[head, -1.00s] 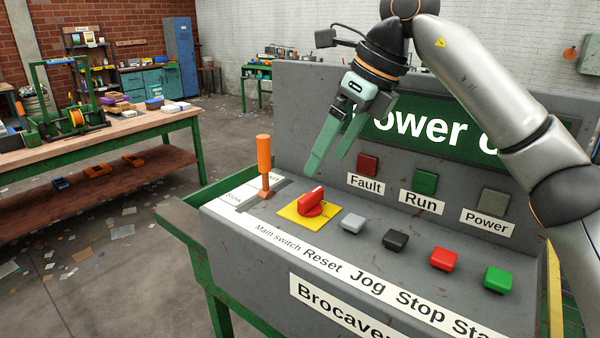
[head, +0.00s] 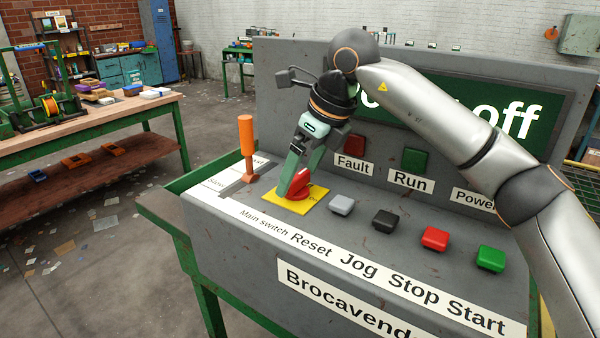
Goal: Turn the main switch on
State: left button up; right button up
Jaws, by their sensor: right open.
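The main switch is a red rotary knob (head: 299,188) on a yellow plate (head: 316,204), on the sloped top of the grey control console (head: 235,222). Its label "Main switch" (head: 268,221) is printed in front of it. My right gripper (head: 293,180) points down at the knob, with its green fingers open. One finger reaches down at the knob's left side and hides part of it; I cannot tell whether it touches. The green display (head: 520,115) on the console's back panel shows "off", its left part hidden by my right arm. My left gripper is not in view.
An orange lever (head: 247,140) stands upright just left of the switch. Grey (head: 341,204), black (head: 385,220), red (head: 435,238) and green (head: 490,258) buttons line up to its right. Fault (head: 354,144) and Run (head: 414,160) lamps sit behind. A wooden workbench (head: 90,124) stands left.

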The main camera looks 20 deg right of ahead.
jog(key=shift+f, duration=0.25)
jog(key=shift+a, duration=0.1)
jog(key=c, duration=1.2)
jog(key=shift+o, duration=0.2)
